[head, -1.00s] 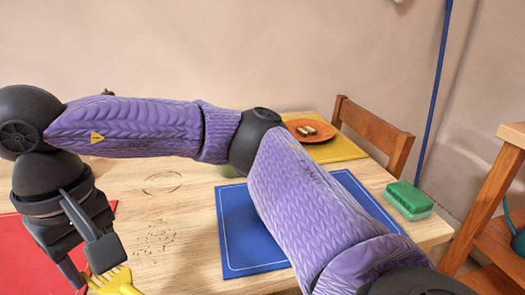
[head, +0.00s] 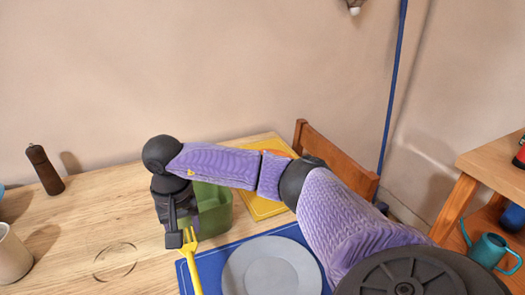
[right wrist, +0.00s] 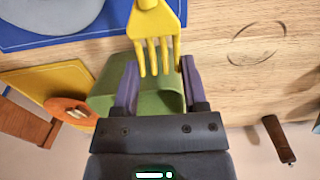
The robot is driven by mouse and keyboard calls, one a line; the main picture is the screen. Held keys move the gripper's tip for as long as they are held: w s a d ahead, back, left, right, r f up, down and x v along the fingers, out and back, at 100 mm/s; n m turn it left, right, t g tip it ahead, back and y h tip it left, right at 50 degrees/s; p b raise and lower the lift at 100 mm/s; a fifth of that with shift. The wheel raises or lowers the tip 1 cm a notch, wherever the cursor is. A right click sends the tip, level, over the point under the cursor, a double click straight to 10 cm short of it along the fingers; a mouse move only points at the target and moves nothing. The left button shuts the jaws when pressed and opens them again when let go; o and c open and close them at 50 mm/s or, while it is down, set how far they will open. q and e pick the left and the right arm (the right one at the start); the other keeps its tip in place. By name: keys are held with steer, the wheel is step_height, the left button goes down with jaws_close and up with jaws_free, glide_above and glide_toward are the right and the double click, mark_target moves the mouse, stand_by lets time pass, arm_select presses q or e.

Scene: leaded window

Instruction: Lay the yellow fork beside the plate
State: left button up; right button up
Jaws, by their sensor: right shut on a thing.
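My right gripper (head: 181,240) is shut on the yellow fork (head: 194,270) near its tines. The handle points toward the bottom edge of the head view, over the left edge of the blue mat (head: 186,279). In the right wrist view the fork (right wrist: 158,30) has its tines between the fingers. The grey plate (head: 272,268) lies on the blue mat, right of the fork and apart from it. Its edge also shows in the right wrist view (right wrist: 40,15). I cannot tell whether the fork touches the mat. My left gripper is not in view.
A green container (head: 214,212) stands just behind the gripper. A yellow mat (head: 255,207) lies behind, partly hidden by my arm. A wooden chair (head: 330,160) is at the back. A pepper mill (head: 44,168) and a cup (head: 10,255) stand left. The table between is clear.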

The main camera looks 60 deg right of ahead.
step_height(320, 180, down, 10)
steer(key=b, duration=0.4)
steer(key=shift+f, duration=0.15)
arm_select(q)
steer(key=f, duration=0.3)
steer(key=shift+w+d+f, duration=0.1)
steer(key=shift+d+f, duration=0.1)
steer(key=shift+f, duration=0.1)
arm_select(e)
steer(key=shift+f, duration=0.15)
steer(key=o, duration=0.9)
steer(key=shift+o, duration=1)
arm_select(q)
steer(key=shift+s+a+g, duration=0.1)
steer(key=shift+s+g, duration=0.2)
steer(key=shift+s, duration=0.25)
arm_select(e)
steer(key=shift+o, duration=0.6)
arm_select(q)
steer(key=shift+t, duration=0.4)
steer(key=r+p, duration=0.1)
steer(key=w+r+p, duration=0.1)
steer(key=p, duration=0.1)
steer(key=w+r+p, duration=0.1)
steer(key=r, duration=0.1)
arm_select(e)
step_height(320, 180, up, 12)
steer(key=shift+r, duration=0.2)
